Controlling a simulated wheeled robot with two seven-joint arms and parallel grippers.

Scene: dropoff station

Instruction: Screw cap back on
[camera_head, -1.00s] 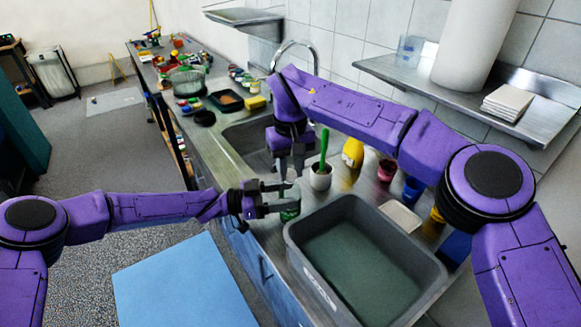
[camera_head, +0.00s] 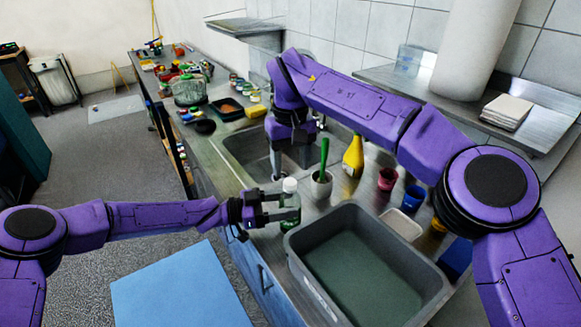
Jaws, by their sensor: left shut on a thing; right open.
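A clear green bottle (camera_head: 289,217) stands upright at the front edge of the counter, left of the grey tub. A white cap (camera_head: 290,185) sits on the bottle's top; I cannot tell how tight it is. My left gripper (camera_head: 284,207) comes in from the left and is shut on the bottle's side. My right gripper (camera_head: 289,165) points down over the sink, behind the bottle. It is open and apart from the cap, with its fingertips partly hard to make out.
The grey tub (camera_head: 370,211) fills the front of the counter. The sink (camera_head: 243,150) is behind the bottle.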

